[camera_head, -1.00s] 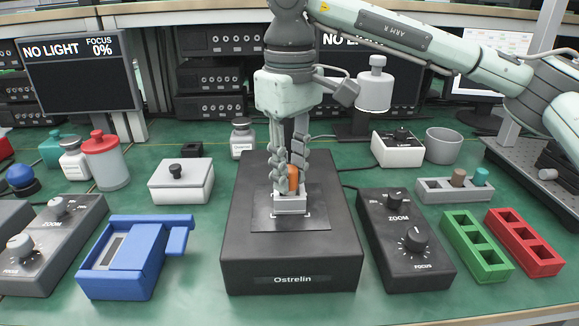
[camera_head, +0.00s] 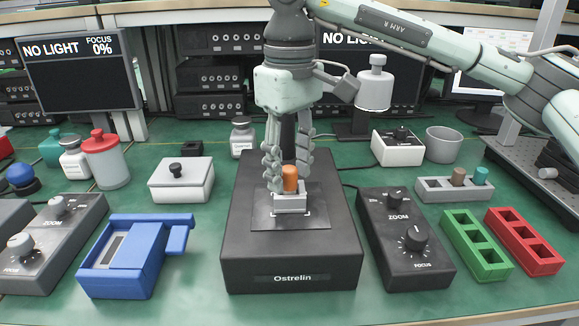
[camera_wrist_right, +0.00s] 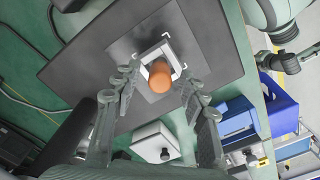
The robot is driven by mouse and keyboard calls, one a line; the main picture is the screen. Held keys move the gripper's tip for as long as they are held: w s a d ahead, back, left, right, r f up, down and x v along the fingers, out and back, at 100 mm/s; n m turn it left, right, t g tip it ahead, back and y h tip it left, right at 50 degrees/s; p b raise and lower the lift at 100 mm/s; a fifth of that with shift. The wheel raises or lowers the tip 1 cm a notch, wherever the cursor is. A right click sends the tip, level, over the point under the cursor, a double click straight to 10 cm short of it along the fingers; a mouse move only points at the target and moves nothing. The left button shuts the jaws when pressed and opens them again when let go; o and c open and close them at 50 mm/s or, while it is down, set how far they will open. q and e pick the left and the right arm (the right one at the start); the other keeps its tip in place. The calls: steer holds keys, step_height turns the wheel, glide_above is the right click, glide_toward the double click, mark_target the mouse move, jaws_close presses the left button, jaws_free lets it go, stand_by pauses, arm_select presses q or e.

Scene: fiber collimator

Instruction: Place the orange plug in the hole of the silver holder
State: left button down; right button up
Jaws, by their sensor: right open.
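The orange plug (camera_head: 290,178) stands upright at the silver holder (camera_head: 290,203) on top of the black Ostrelin box (camera_head: 291,267). Its lower end is hidden by the holder's walls. The right wrist view shows the plug (camera_wrist_right: 160,76) from above, within the holder's square outline (camera_wrist_right: 172,52). My right gripper (camera_head: 288,170) is open, with its fingers apart on either side of the plug. In the right wrist view its fingertips (camera_wrist_right: 157,85) stand clear of the plug. My left gripper is not in view.
A blue fixture (camera_head: 125,262) and a white box (camera_head: 181,184) stand left of the black box. A zoom and focus controller (camera_head: 405,245), a green rack (camera_head: 476,246) and a red rack (camera_head: 524,242) stand to its right. Green tabletop shows between them.

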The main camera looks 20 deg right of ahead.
mark_target(289, 168)
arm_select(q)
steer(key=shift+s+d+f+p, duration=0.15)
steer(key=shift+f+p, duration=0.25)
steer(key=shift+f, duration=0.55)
arm_select(e)
step_height(289, 168, up, 12)
steer(key=shift+f, duration=0.15)
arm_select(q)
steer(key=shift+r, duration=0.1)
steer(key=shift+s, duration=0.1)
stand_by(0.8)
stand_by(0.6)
